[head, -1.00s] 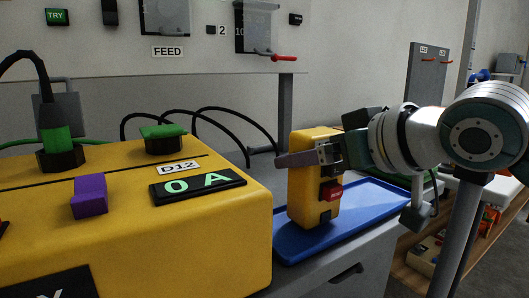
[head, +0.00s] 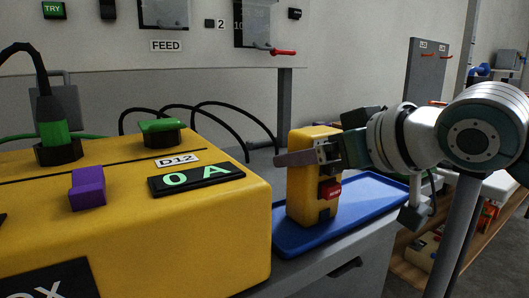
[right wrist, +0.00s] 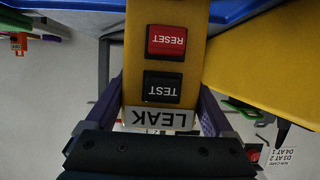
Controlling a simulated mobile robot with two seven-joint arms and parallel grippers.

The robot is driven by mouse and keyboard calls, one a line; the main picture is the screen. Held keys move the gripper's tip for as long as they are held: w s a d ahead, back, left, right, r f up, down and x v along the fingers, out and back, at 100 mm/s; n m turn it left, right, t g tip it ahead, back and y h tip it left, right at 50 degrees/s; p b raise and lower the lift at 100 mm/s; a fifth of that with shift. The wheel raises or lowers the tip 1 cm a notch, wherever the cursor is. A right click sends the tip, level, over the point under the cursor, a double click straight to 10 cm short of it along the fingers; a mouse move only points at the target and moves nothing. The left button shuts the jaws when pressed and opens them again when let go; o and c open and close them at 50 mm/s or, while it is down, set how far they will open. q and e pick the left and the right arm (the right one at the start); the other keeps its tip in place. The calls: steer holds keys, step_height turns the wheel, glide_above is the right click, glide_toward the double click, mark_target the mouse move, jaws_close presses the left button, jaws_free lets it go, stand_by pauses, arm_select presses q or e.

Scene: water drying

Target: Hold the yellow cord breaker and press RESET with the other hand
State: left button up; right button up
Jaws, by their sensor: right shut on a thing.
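The yellow cord breaker (head: 307,200) is upright at the blue tray (head: 375,200), right of the big yellow box; I cannot tell whether its base touches the tray. My right gripper (head: 303,158) is shut across the upper part of the breaker. In the right wrist view the breaker (right wrist: 192,55) lies between my purple fingers, with the red RESET button (right wrist: 166,41), a black TEST button (right wrist: 161,88) and a LEAK label, all uncovered. My left gripper is not in view.
A big yellow box (head: 215,220) fills the lower left, with a purple block (head: 88,188), green-topped plugs and an "0 A" display (head: 197,179) on top. Black cables run behind it. A wall panel with a FEED label (head: 166,46) is at the back. Shelves stand at right.

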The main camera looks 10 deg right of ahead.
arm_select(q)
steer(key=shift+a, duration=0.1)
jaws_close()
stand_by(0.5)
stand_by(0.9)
